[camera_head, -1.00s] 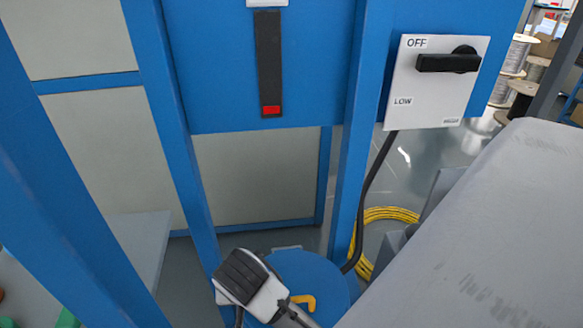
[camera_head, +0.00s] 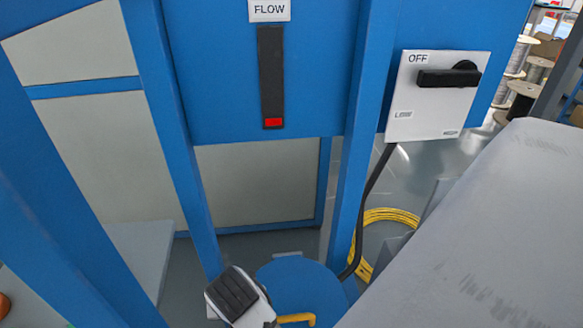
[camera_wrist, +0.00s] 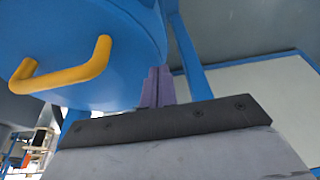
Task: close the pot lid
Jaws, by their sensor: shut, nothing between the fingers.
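The round blue pot lid (camera_head: 300,285) is at the bottom centre of the head view, with its yellow handle (camera_head: 297,319) at the lower frame edge. In the wrist view the lid (camera_wrist: 115,60) fills the upper left, and its yellow handle (camera_wrist: 65,72) stands out on the left. My gripper (camera_wrist: 157,75) shows there as narrow purple fingers, shut and empty, beside the lid's rim and away from the handle. I cannot tell whether the fingers touch the rim. In the head view my wrist hides part of the lid's left side. The pot below and any lid gap are hidden.
Blue frame posts (camera_head: 350,170) rise beside the lid. A switch panel (camera_head: 437,95) marked OFF and LOW and a FLOW gauge (camera_head: 270,75) are above. A grey surface (camera_head: 480,230) fills the right.

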